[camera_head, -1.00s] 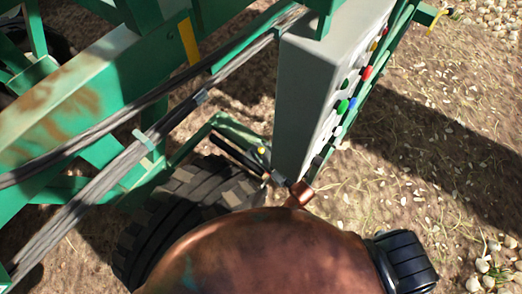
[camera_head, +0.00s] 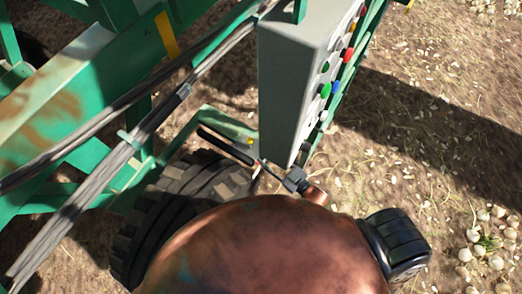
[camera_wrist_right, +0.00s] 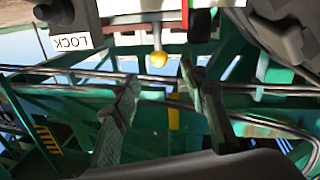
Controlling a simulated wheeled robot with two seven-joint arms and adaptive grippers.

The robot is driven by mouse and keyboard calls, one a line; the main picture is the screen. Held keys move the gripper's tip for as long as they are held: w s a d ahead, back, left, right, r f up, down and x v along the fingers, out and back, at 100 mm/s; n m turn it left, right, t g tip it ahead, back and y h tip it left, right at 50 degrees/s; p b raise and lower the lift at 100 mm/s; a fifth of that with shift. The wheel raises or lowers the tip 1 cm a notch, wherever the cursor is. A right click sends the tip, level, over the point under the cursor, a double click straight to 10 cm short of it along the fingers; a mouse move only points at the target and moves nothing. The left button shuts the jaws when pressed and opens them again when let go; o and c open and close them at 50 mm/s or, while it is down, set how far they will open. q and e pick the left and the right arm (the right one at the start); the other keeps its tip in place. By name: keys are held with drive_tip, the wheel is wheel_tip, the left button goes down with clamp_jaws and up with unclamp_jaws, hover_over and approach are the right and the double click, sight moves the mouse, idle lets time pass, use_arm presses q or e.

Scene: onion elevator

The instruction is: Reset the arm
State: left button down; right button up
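My right gripper (camera_wrist_right: 160,76) is open in the right wrist view, its two fingers spread with nothing between them. A yellow round knob (camera_wrist_right: 158,59) on a short stem shows beyond the fingertips, not held. My left gripper is in neither current view.
The green machine frame (camera_head: 85,60) with cables fills the left of the head view. A black tyre (camera_head: 165,205) stands below it. A LOCK label (camera_wrist_right: 72,42) is upside down in the right wrist view. Open soil lies to the right, with pale onions (camera_head: 485,250) at the edge.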

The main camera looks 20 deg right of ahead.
drive_tip(key=shift+s+d, duration=0.15)
drive_tip(key=shift+s, duration=0.2)
idle(0.3)
drive_tip(key=s+d+f+m+g+h, duration=0.15)
drive_tip(key=s+d+f, duration=0.25)
drive_tip(key=f, duration=0.6)
drive_tip(key=s+d+f+m+g+h, duration=0.1)
drive_tip(key=s+d+f+g+h, duration=0.25)
drive_tip(key=f, duration=0.55)
drive_tip(key=s+d+f+m+g+h, duration=0.1)
drive_tip(key=s+d+f, duration=0.3)
drive_tip(key=f, duration=0.6)
drive_tip(key=s+d+f+m+g, duration=0.1)
drive_tip(key=s+f+g, duration=0.2)
drive_tip(key=s, duration=0.8)
drive_tip(key=s+d+f+g+h, duration=0.1)
drive_tip(key=s+f+g, duration=0.2)
drive_tip(key=s+f, duration=0.5)
drive_tip(key=s+d+f+m+g+h, duration=0.1)
drive_tip(key=s+f+g, duration=0.2)
drive_tip(key=s, duration=1.2)
wheel_tip(320, 180, down, 3)
drive_tip(key=shift+r+m+g, duration=0.2)
drive_tip(key=shift+m+g, duration=0.1)
drive_tip(key=shift+m, duration=0.05)
